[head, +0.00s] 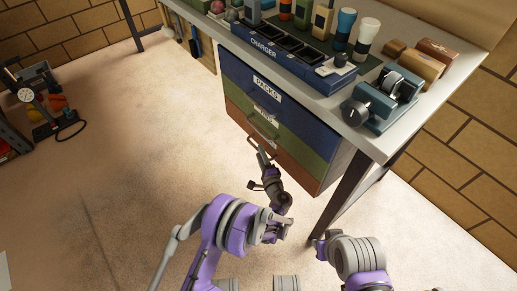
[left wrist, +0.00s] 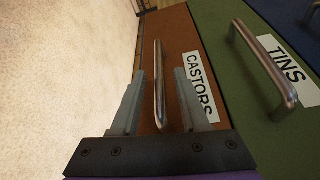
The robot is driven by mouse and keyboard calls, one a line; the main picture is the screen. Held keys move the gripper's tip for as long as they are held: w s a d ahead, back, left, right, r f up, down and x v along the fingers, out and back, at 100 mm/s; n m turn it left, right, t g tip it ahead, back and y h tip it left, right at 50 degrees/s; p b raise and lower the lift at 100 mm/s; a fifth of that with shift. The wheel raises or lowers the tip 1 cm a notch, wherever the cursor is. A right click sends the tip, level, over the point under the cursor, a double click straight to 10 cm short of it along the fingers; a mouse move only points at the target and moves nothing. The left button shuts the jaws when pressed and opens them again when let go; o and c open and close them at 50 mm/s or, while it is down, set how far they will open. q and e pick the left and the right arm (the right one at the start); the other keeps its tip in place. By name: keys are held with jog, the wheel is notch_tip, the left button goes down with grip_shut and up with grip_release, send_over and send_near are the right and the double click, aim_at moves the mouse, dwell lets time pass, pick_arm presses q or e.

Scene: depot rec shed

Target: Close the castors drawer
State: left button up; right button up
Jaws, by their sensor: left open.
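The castors drawer (head: 298,172) is the brown bottom front of the drawer unit in the head view. In the left wrist view its brown front (left wrist: 180,38) carries a CASTORS label (left wrist: 198,88) and a metal bar handle (left wrist: 158,80). My left gripper (head: 263,155) is at this front, its fingers apart. In the left wrist view the open left gripper (left wrist: 158,100) has one finger on each side of the handle, with gaps visible. The brown front looks about level with the green one; I cannot tell a small gap. My right gripper is not seen.
Above are the green TINS drawer (head: 285,132) and blue PACKS drawer (head: 298,105). The workbench (head: 375,140) holds a charger (head: 275,52), bottles and a small vise-like device (head: 385,100). A dark bench leg (head: 345,195) stands to the right.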

pick_arm(q)
jog(key=v, duration=0.7)
jog(key=shift+s+p, duration=0.15)
jog(key=shift+p, duration=0.25)
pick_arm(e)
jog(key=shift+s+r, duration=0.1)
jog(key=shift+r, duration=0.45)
pick_arm(q)
jog(key=s+a+r+n+g+y, duration=0.1)
jog(key=s+a+r+n+g, duration=0.25)
jog(key=a+r, duration=0.45)
jog(key=s+a+r+n+g, duration=0.2)
jog(key=a+r+n+g, duration=0.25)
jog(key=a, duration=0.75)
jog(key=s+a+r+n+g+h, duration=0.1)
jog(key=s+a+n+g+h, duration=0.3)
jog(key=s, duration=0.9)
jog(key=s+r+n+h, duration=0.15)
jog(key=s+n, duration=0.35)
jog(key=s, duration=0.8)
notch_tip(320, 180, up, 25)
jog(key=w+t+p, duration=0.1)
jog(key=p, duration=2.1)
jog(key=shift+r, duration=0.2)
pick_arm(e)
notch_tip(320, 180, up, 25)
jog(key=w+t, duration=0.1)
